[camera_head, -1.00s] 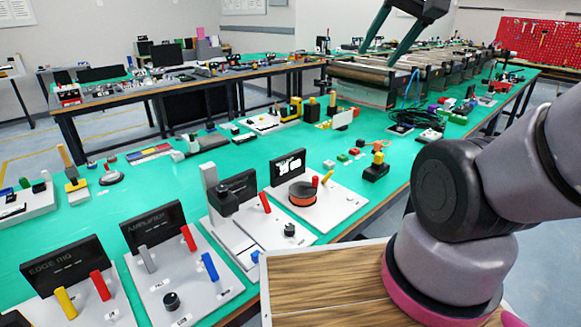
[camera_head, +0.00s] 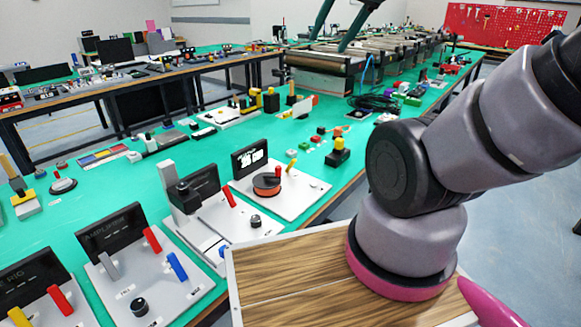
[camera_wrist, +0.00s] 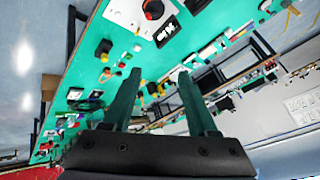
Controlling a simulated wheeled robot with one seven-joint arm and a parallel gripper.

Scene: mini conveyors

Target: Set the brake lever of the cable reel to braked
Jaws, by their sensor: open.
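The cable reel is likely the orange-red disc (camera_head: 267,183) on a white plate with a black display (camera_head: 249,158) behind it. A short red lever (camera_head: 278,173) stands by the disc and a yellow lever (camera_head: 291,165) leans to its right. I cannot tell which is the brake lever or how it is set. In the wrist view the red disc (camera_wrist: 153,9) shows at the top edge, far from the fingers. My gripper (camera_head: 328,44) hangs high at the top of the head view. In the wrist view its two green fingers (camera_wrist: 155,73) are apart and empty.
A camera-like rig (camera_head: 190,200) with a red lever stands left of the reel. An amplifier panel (camera_head: 113,232) with red and blue levers is farther left. A yellow and black block (camera_head: 338,152) sits right of the reel. Conveyors (camera_head: 325,60) stand at the back.

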